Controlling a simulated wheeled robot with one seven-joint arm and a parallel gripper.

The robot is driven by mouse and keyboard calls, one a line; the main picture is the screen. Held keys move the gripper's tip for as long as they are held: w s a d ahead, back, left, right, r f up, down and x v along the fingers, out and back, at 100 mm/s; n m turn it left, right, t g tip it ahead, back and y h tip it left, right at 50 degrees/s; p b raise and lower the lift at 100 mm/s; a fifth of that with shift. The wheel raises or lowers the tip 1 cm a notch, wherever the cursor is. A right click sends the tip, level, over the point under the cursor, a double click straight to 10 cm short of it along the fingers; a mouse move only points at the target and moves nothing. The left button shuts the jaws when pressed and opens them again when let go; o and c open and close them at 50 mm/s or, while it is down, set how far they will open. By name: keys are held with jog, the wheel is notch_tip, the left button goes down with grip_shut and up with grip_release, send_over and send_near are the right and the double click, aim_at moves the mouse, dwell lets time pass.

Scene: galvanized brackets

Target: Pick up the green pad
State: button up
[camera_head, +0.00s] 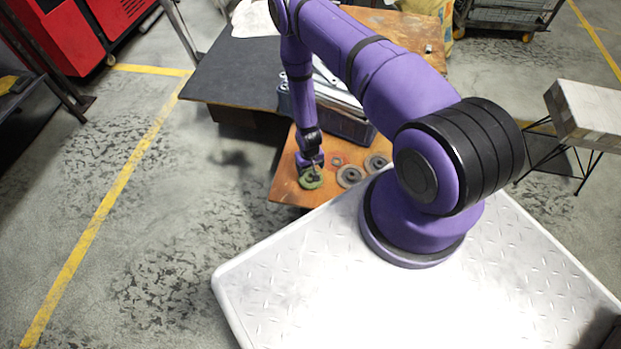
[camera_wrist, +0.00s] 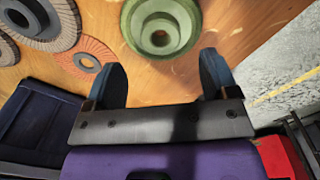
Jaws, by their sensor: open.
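The green pad (camera_head: 308,184) is a round disc with a stepped, recessed centre. It lies on the wooden table top (camera_head: 284,190) near its front left corner. In the wrist view the green pad (camera_wrist: 161,22) is at the top middle, partly cut off by the frame edge. My gripper (camera_head: 313,168) is pointed down close over the pad in the head view and hides part of it. In the wrist view my gripper (camera_wrist: 162,68) has its two blue fingers wide apart with nothing between them; the pad shows beyond the tips, roughly centred between them.
A thin orange-red disc (camera_wrist: 84,58) and grey-brown flap discs (camera_wrist: 52,22) lie beside the pad. A dark blue crate (camera_wrist: 42,125) holding metal parts in the head view stands behind them. The table edge (camera_wrist: 243,52) is close by, with concrete floor beyond.

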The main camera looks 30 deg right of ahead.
aim_at(310, 176)
jog(key=shift+f, duration=2.8)
jog(key=c, duration=1)
